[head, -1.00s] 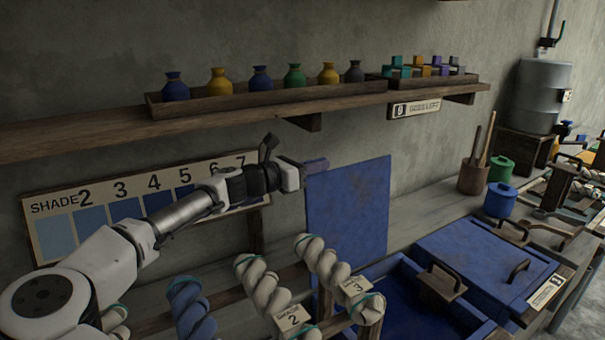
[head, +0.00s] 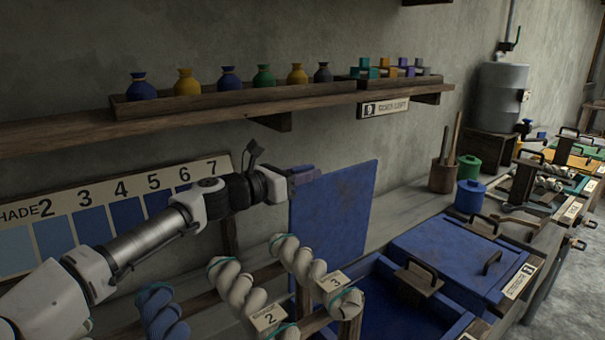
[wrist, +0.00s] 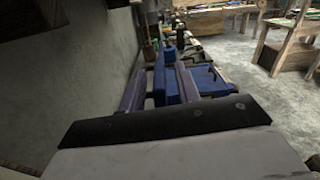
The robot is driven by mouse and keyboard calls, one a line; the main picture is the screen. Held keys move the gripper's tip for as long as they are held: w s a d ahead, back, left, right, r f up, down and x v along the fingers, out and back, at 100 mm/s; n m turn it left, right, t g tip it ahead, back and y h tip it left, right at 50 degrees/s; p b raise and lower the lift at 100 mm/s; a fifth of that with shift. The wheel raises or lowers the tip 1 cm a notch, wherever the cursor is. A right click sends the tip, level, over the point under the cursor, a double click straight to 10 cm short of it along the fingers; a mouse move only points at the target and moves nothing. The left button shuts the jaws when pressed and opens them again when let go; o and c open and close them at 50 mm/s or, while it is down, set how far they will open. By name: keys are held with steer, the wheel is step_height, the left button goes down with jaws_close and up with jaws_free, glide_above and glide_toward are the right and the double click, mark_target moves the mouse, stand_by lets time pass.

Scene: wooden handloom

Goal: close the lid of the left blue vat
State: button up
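The left blue vat (head: 375,282) stands open at the lower middle of the head view, with dark blue inside. Its blue lid (head: 335,212) stands upright at the back, near the wall. My gripper (head: 304,175) is at the lid's upper left corner. In the wrist view my gripper (wrist: 160,88) shows two purplish fingers spread apart, with blue between them. I cannot tell whether that blue is the lid's edge or something beyond it, or whether the fingers touch the lid.
A closed blue vat lid (head: 445,248) with a dark handle lies to the right. A wooden block with a handle (head: 418,277) sits at the vats' shared edge. Yarn skeins (head: 237,288) on a rack stand in front. A shelf (head: 230,108) with jars runs above my arm.

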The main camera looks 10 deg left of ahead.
steer(key=shift+r, duration=0.15)
step_height(320, 180, up, 20)
steer(key=b, duration=0.1)
stand_by(0.3)
